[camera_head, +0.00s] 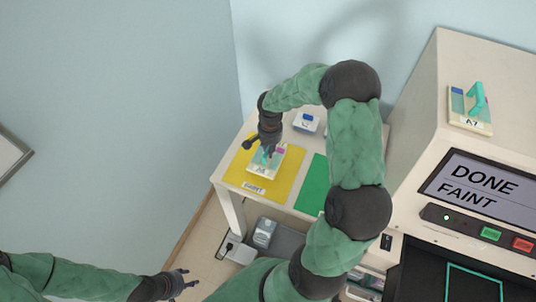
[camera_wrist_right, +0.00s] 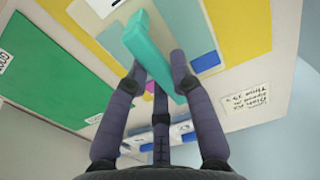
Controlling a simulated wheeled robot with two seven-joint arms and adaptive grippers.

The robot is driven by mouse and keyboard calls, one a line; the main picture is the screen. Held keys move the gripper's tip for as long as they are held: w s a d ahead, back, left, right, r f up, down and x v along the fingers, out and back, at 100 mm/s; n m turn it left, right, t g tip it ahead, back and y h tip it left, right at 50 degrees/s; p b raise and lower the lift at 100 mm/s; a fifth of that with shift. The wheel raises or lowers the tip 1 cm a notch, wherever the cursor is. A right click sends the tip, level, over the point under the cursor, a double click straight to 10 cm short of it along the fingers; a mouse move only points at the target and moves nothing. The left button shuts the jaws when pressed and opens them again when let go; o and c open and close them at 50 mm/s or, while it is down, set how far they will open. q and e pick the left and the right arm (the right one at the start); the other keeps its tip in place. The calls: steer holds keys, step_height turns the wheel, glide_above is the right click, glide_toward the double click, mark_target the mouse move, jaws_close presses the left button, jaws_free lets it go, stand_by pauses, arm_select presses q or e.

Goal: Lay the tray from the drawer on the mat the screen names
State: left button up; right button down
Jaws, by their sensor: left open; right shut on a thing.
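The tray (camera_head: 262,165) is a small cream rack with coloured slides and a teal handle (camera_wrist_right: 150,48). My right gripper (camera_head: 268,150) is shut on that handle, with fingers on both sides of it in the wrist view (camera_wrist_right: 158,78). The tray is over the yellow mat (camera_head: 284,188), whose front label seems to read FAINT. I cannot tell whether it touches the mat. The screen (camera_head: 478,184) reads DONE, FAINT. A green mat (camera_head: 313,184) lies to the right, partly hidden by my right arm. My left gripper (camera_head: 180,283) is open and empty, low in the head view.
Another tray (camera_head: 470,112), labelled A7, stands on the machine (camera_head: 440,90). A small white and blue item (camera_head: 306,122) sits at the table's back. Beneath the table are a grey box (camera_head: 265,232) and a power socket (camera_head: 232,249). A printed note (camera_wrist_right: 246,103) shows in the wrist view.

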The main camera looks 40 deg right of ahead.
steer(key=shift+w+d+f, duration=0.1)
steer(key=shift+w+f, duration=0.45)
steer(key=shift+f, duration=0.05)
steer(key=shift+w+f+b, duration=0.15)
steer(key=shift+f+b, duration=0.4)
steer(key=shift+f, duration=1.1)
steer(key=shift+f, duration=0.2)
steer(key=c, duration=1.1)
jaws_free()
steer(key=shift+r, duration=0.15)
